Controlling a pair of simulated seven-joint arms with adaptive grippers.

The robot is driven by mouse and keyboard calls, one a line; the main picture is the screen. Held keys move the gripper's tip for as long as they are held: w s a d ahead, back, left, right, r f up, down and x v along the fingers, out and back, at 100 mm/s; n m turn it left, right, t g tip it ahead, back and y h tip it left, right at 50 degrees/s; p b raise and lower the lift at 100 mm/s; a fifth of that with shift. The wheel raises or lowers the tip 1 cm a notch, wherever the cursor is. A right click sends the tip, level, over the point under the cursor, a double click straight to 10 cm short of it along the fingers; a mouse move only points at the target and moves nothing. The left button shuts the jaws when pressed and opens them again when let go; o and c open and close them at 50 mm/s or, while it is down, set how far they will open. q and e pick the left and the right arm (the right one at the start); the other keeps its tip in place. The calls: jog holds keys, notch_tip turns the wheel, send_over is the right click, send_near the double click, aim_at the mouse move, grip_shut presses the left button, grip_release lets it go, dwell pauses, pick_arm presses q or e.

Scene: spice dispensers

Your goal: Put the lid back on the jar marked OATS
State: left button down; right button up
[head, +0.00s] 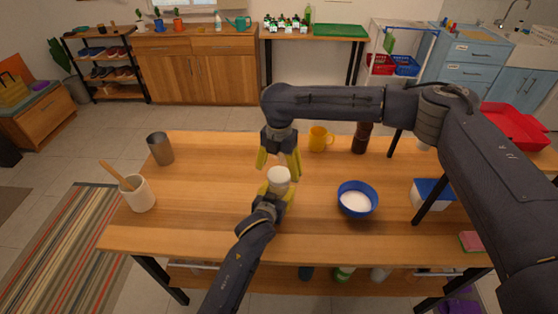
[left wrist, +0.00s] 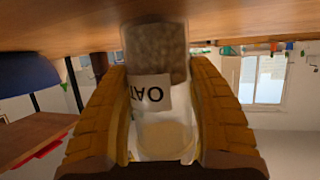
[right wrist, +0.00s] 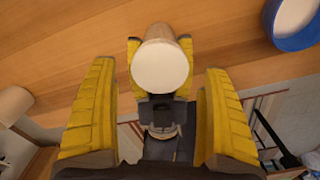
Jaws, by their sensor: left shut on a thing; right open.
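The OATS jar (left wrist: 155,50) is clear, with grey-brown contents and a label that reads upside down in the left wrist view. My left gripper (head: 273,196) is shut around the jar, which is upright; I cannot tell whether its base touches the table. A pale cream round lid (right wrist: 160,67) shows on top of the jar in the right wrist view, and it also shows in the head view (head: 278,174). I cannot see how fully it is seated. My right gripper (head: 279,167) is open, pointing down just above the lid, with its fingers apart from it.
On the wooden table (head: 210,225) a blue bowl (head: 356,199) of white contents stands right of the jar. A cream crock (head: 138,194) with a wooden utensil and a metal cup (head: 160,149) stand left. A yellow mug (head: 320,138) and a dark mill (head: 361,139) stand behind.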

aim_at(279, 174)
jog(key=shift+f, duration=1.45)
jog(key=shift+c, duration=0.3)
jog(key=c, duration=1.3)
jog(key=m, duration=0.6)
jog(key=shift+m, duration=0.3)
jog(key=m, duration=0.5)
jog(key=o, duration=1.3)
